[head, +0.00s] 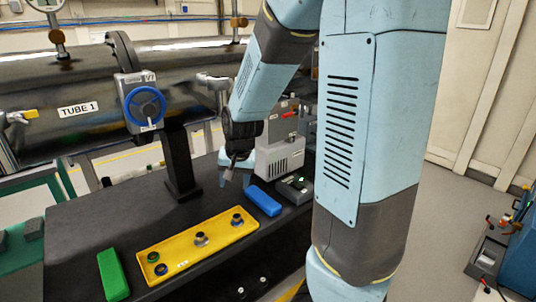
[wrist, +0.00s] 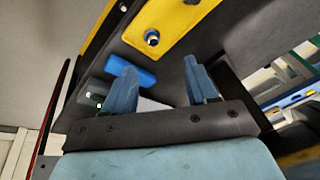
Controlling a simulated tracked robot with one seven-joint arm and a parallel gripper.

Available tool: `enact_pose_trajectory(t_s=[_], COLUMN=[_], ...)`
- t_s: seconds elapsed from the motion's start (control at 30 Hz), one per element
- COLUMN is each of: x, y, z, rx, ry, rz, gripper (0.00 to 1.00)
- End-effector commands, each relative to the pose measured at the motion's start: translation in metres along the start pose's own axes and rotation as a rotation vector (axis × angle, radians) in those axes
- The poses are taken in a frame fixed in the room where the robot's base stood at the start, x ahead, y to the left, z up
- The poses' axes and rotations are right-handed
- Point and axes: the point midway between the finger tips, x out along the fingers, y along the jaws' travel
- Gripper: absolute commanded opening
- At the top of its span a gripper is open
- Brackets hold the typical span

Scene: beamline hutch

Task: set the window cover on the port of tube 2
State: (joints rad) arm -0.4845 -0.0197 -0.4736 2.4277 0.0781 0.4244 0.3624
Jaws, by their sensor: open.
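A yellow tray (head: 182,252) lies on the dark bench. It holds a green-ringed part (head: 153,257), a blue-ringed part (head: 161,269), a metal fitting (head: 200,239) and a dark-topped fitting (head: 237,219). I cannot tell which, if any, is the window cover. My gripper (head: 235,177) is open and empty above the bench, behind the blue block. In the wrist view its two blue fingers (wrist: 161,77) stand apart, with the tray (wrist: 172,24) and one fitting (wrist: 152,38) beyond them. The tube labelled TUBE 1 (head: 50,125) is at the left; no TUBE 2 label or port is readable.
A blue block (head: 264,201) lies right of the tray and a green block (head: 112,274) left of it. A grey box with a green light (head: 295,189) and a pale vented unit (head: 280,160) stand behind. A blue-handwheel valve (head: 145,106) sits above the bench post (head: 180,160).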

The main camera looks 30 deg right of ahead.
Motion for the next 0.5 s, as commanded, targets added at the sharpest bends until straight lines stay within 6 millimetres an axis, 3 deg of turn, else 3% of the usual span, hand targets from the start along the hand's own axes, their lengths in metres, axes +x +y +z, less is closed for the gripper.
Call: enact_pose_trajectory(t_s=[0.1, 0.5], x=[-0.036, -0.144], y=[0.006, 0.031], z=[0.007, 0.048], rx=[-0.042, -0.233], ry=[0.006, 0.08], rz=[-0.043, -0.094], gripper=[0.57, 0.57])
